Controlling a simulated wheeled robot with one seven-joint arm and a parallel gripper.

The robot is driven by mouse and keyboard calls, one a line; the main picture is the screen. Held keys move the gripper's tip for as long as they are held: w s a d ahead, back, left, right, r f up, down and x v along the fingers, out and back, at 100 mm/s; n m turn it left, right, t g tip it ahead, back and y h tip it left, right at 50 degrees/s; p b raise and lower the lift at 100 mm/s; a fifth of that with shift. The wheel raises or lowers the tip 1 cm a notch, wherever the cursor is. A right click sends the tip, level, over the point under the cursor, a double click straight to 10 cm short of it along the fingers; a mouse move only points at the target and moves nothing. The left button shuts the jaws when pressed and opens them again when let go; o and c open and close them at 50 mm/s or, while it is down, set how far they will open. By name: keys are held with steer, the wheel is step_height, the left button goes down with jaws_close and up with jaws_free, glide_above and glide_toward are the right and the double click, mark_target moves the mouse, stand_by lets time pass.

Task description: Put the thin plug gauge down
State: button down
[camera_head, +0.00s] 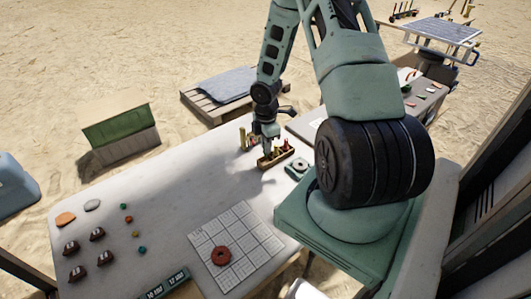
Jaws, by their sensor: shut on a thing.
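My gripper (266,148) is in the middle of the picture, pointing down over the far side of the white table (170,200). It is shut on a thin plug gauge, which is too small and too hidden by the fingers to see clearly. The gripper is right at a small wooden rack (275,160) that holds upright gauges. I cannot tell whether the held gauge is in a hole of the rack or above it. An upright brass-coloured piece (243,139) stands just left of the gripper.
A grey device (297,168) sits right of the rack. A gridded sheet (237,247) with a red-brown ring (221,256) lies at the front. Several small dark objects and coloured beads lie at the left. The table's middle is clear. My arm covers the right side.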

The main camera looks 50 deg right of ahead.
steer(key=shift+f, duration=1.7)
steer(key=shift+f, duration=0.15)
steer(key=c, duration=1.4)
jaws_free()
